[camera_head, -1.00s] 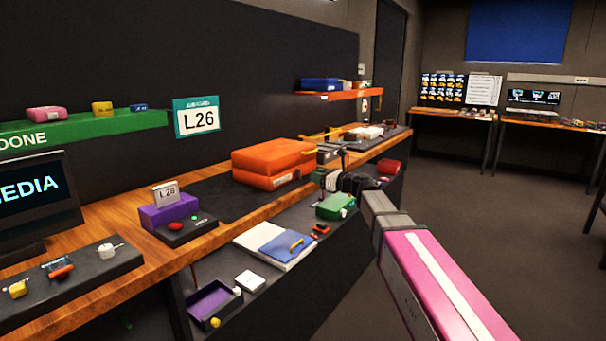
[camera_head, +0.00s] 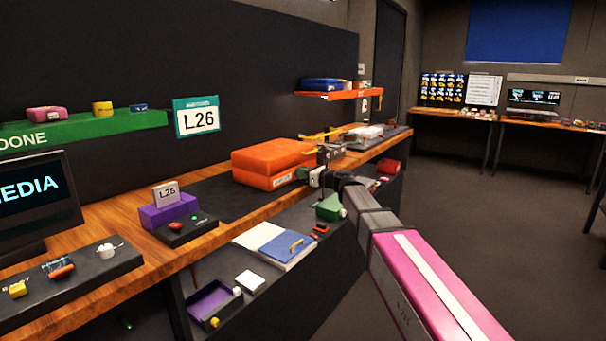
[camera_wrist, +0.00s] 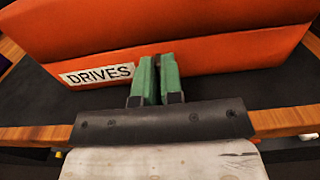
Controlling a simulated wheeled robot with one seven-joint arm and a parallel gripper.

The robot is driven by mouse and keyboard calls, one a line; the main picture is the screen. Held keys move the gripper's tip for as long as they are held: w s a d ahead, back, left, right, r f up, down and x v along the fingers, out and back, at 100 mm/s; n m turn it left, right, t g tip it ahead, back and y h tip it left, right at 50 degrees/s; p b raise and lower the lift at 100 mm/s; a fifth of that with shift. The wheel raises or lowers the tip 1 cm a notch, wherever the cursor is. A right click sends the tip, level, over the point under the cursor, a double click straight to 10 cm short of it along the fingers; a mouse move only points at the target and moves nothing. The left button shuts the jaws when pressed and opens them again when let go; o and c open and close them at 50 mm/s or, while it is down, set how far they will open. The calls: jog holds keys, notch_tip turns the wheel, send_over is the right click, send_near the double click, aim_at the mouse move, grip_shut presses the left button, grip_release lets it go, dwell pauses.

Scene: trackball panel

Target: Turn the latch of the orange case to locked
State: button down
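The orange case (camera_head: 272,160) lies flat on a dark mat on the wooden bench, its two halves closed together. In the wrist view its front face (camera_wrist: 220,62) fills the top, with a white "DRIVES" label (camera_wrist: 97,75) left of my gripper. My gripper (camera_wrist: 158,62) points at this front face, its two green fingers close together with a narrow dark gap between them. I cannot tell whether they touch the case or hold anything. The latch is not clearly visible; the fingers cover that part of the front. In the head view my gripper (camera_head: 326,158) is at the case's right end.
A purple block with a label card (camera_head: 167,205) stands left of the case. An orange shelf (camera_head: 340,95) hangs above and behind. A lower shelf in front holds a blue-covered notebook (camera_head: 280,243), a green box (camera_head: 329,207) and a purple tray (camera_head: 212,302). Floor at right is clear.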

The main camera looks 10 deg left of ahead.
jog(key=shift+n, duration=0.3)
jog(key=n, duration=0.3)
jog(key=shift+s, duration=0.2)
jog(key=n, duration=0.4)
jog(key=shift+s+a+f, duration=0.1)
jog(key=shift+s+f, duration=0.05)
jog(key=n, duration=0.5)
jog(key=shift+s+f, duration=0.15)
jog(key=shift+f, duration=0.05)
jog(key=shift+a+f+n, duration=0.1)
jog(key=shift+f+n, duration=0.1)
jog(key=shift+n, duration=1.6)
